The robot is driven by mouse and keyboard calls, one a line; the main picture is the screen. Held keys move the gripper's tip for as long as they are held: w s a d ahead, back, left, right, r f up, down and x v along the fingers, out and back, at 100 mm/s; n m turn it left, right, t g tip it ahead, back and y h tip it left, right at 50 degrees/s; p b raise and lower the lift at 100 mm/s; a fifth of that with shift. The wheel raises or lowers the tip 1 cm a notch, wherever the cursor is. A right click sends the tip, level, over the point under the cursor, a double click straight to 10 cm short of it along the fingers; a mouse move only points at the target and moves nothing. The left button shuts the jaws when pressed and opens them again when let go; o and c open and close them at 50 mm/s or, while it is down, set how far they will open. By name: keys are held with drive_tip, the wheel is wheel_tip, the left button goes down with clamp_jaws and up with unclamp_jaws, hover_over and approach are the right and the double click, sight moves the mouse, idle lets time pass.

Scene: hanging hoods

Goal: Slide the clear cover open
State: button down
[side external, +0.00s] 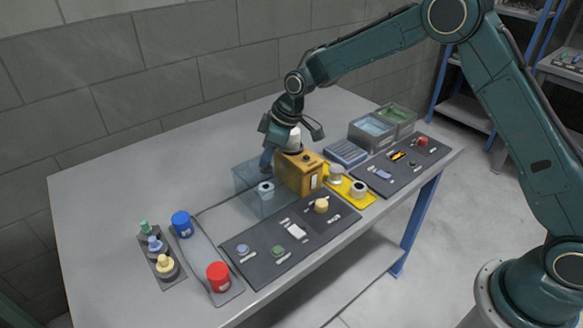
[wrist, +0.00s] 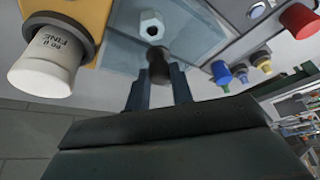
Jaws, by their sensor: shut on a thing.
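The clear cover (side external: 245,178) is a see-through bluish box on the table, left of a yellow box (side external: 291,176). A pale piece (side external: 265,189) with a hexagonal end shows through it. In the wrist view the clear cover (wrist: 190,28) fills the upper middle, with the pale hexagonal piece (wrist: 151,26) behind it. My gripper (side external: 267,160) is at the cover's back upper edge, beside the yellow box. In the wrist view my gripper (wrist: 158,78) is shut on a dark knob (wrist: 159,62) at the cover; the knob is mostly hidden in the side view.
A white knob (wrist: 45,62) marked FINE stands close to my gripper. Blue (side external: 181,224) and red (side external: 218,276) cylinders sit on a grey tray at the left. A dark control panel (side external: 268,262) lies in front. The table left of the cover is partly clear.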

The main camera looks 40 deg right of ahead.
drive_tip(key=a, duration=1.2)
drive_tip(key=shift+a, duration=0.4)
drive_tip(key=c, duration=1.3)
unclamp_jaws()
drive_tip(key=shift+c, duration=0.2)
drive_tip(key=shift+o, duration=0.7)
drive_tip(key=shift+d+r, duration=0.1)
drive_tip(key=v, duration=1.3)
drive_tip(key=shift+r, duration=0.3)
drive_tip(key=shift+s+d, duration=0.1)
drive_tip(key=shift+s, duration=0.05)
